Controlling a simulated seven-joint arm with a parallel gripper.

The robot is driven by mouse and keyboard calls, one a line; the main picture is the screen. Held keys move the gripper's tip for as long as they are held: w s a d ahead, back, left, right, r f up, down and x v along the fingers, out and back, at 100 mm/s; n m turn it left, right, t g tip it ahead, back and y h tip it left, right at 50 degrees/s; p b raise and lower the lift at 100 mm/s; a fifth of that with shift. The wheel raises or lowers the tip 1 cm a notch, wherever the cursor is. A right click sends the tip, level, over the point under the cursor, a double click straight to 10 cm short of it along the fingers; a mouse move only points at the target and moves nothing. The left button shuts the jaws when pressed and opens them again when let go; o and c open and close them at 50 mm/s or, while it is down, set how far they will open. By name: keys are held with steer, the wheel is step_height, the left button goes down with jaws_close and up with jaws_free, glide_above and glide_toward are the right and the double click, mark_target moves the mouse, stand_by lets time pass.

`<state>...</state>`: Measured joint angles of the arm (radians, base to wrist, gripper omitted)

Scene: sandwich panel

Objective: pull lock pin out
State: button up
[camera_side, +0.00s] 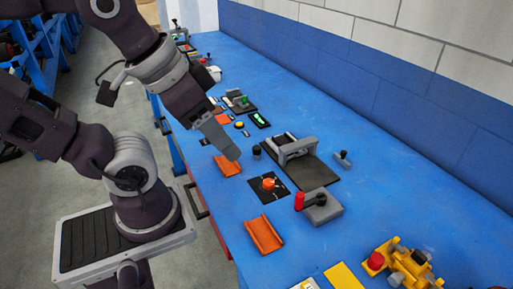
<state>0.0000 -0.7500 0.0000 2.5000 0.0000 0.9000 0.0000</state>
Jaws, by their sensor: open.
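My gripper (232,153) points down and right over the left edge of the blue bench, above and close to an orange tray (228,166). It is seen side-on, its jaws are open, and nothing shows between them. I cannot tell for sure which part is the lock pin. A grey block (325,212) with a dark knob (321,199) and a red-ended handle (299,201) sits right of and nearer than my gripper. A small grey piece with a knob (342,158) stands beyond it. Both are apart from my gripper.
A grey bridge fixture (298,149) stands on a black plate (315,174). An orange-red knob (268,183) sits on a black square. Another orange tray (263,235) and a yellow device (408,262) are nearer. Small parts crowd the far bench; a blue wall (400,115) bounds the right.

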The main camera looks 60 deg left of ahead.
steer(key=w+a, duration=0.1)
steer(key=w, duration=0.1)
steer(key=w+a+n, duration=0.1)
steer(key=w, duration=0.2)
steer(key=w+a+n+g, duration=0.1)
steer(key=w, duration=0.1)
steer(key=shift+w+a+r+y, duration=0.15)
steer(key=shift+w+r+y, duration=0.15)
steer(key=shift+w+r, duration=0.1)
steer(key=shift+c, duration=0.3)
steer(key=n+g, duration=0.5)
steer(key=n, duration=0.2)
glide_above(257, 147)
step_height(257, 147, down, 25)
steer(key=shift+r, duration=0.15)
step_height(257, 147, down, 6)
steer(key=shift+r, duration=0.1)
steer(key=shift+f, duration=0.3)
steer(key=shift+c, duration=0.2)
